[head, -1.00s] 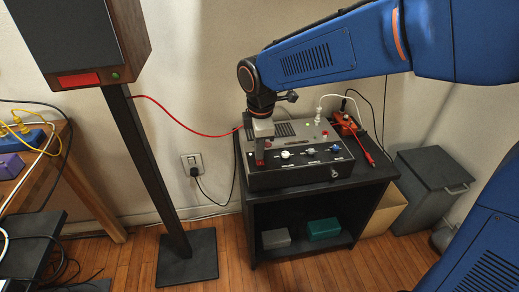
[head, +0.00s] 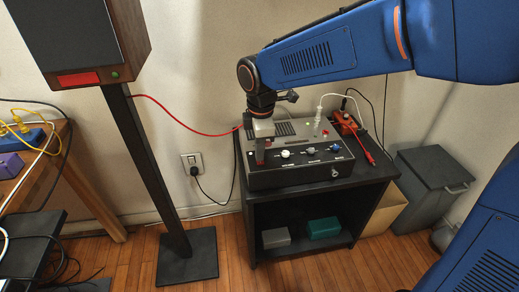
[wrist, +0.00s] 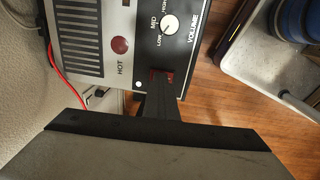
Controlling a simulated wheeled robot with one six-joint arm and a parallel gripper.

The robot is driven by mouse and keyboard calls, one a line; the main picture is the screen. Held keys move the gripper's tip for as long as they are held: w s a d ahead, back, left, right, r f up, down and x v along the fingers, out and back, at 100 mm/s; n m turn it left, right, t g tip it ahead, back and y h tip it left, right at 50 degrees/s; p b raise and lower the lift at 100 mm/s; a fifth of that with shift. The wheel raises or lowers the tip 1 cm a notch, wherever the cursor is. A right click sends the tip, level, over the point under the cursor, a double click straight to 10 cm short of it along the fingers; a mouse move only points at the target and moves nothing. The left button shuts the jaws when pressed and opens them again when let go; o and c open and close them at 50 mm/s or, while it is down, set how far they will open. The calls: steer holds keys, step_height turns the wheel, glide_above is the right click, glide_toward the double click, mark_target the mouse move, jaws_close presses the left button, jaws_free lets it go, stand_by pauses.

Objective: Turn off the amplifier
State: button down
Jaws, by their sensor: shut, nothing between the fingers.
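The amplifier (head: 290,178) is a black and grey box on top of a low black stand. A dark red rocker switch (wrist: 163,75) sits on the panel below that knob. My gripper (head: 260,161) is shut and empty at the left end of the front panel. In the wrist view its fingertips (wrist: 160,92) lie over the near part of the switch; I cannot tell whether they press it. A dark red "HOT" lamp (wrist: 120,45) is beside the vents.
The black stand (head: 250,225) has a grey and a teal box on its lower shelf. A red cable (head: 180,119) runs left to a speaker (head: 85,35) on a pole. A grey bin (head: 430,190) stands right.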

mark_target(261, 163)
steer(key=shift+s+d+f, duration=0.15)
steer(key=shift+s+f, duration=0.2)
steer(key=shift+f, duration=0.15)
step_height(261, 163, up, 15)
steer(key=shift+s, duration=0.3)
steer(key=shift+w, duration=0.2)
steer(key=f, duration=0.4)
steer(key=w+f, duration=0.1)
steer(key=f, duration=0.8)
steer(key=shift+w+a+f, duration=0.2)
steer(key=shift+w+f, duration=0.15)
steer(key=shift+f, duration=0.05)
